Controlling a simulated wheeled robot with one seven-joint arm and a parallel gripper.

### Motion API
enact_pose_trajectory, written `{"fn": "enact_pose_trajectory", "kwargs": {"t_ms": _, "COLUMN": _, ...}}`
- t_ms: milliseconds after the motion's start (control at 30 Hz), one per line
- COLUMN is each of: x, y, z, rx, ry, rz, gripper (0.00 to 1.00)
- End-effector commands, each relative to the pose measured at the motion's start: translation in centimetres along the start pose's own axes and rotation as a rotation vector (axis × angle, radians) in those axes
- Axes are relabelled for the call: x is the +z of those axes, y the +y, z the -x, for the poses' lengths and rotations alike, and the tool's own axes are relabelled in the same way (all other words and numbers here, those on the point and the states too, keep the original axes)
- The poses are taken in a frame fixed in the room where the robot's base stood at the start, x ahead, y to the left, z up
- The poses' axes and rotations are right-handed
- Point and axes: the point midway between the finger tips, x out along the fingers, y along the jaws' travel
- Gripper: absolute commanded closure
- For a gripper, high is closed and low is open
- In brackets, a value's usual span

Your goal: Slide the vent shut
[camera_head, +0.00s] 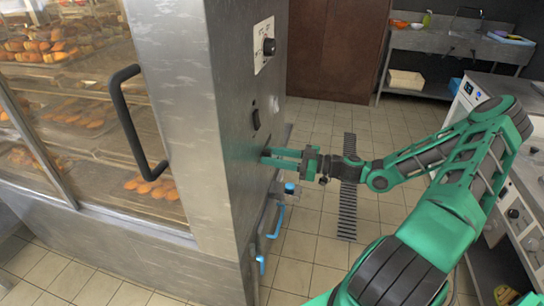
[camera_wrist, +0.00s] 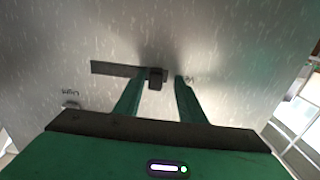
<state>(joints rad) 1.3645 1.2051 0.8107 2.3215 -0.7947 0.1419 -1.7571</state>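The vent shows in the wrist view as a dark slot (camera_wrist: 112,68) in the steel side panel, with a dark slider knob (camera_wrist: 156,77) at the slot's right end. My gripper (camera_wrist: 159,78) is open, its green fingers on either side of the knob, with a visible gap on each side. Whether the fingertips reach deep enough to flank the knob fully I cannot tell. In the head view my gripper (camera_head: 266,156) reaches the side panel below a black switch; the vent is hidden there.
The steel warming cabinet (camera_head: 185,120) holds trays of baked goods behind glass, with a black door handle (camera_head: 133,125). A control dial (camera_head: 269,46) is high on the side panel. Blue-handled valves (camera_head: 278,222) sit below. Tiled floor with a drain grate (camera_head: 348,205) lies to the right.

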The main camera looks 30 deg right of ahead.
Motion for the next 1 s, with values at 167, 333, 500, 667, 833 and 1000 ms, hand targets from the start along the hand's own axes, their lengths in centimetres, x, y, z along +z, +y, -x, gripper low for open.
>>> {"fn": "enact_pose_trajectory", "kwargs": {"t_ms": 167, "x": 0.0, "y": 0.2, "z": 0.1, "rx": 0.005, "ry": 0.000, "rz": 0.001, "gripper": 0.64}}
{"fn": "enact_pose_trajectory", "kwargs": {"t_ms": 333, "x": 0.0, "y": 0.3, "z": 0.7, "rx": 0.008, "ry": -0.001, "rz": 0.002, "gripper": 0.64}}
{"fn": "enact_pose_trajectory", "kwargs": {"t_ms": 500, "x": 0.0, "y": 0.4, "z": 3.0, "rx": 0.010, "ry": -0.002, "rz": 0.002, "gripper": 0.64}}
{"fn": "enact_pose_trajectory", "kwargs": {"t_ms": 667, "x": 0.1, "y": 0.4, "z": 6.1, "rx": 0.010, "ry": -0.002, "rz": 0.002, "gripper": 0.64}}
{"fn": "enact_pose_trajectory", "kwargs": {"t_ms": 833, "x": 0.1, "y": 0.3, "z": 8.9, "rx": 0.008, "ry": -0.002, "rz": 0.001, "gripper": 0.64}}
{"fn": "enact_pose_trajectory", "kwargs": {"t_ms": 1000, "x": 0.1, "y": 0.2, "z": 10.4, "rx": 0.006, "ry": -0.001, "rz": 0.000, "gripper": 0.64}}
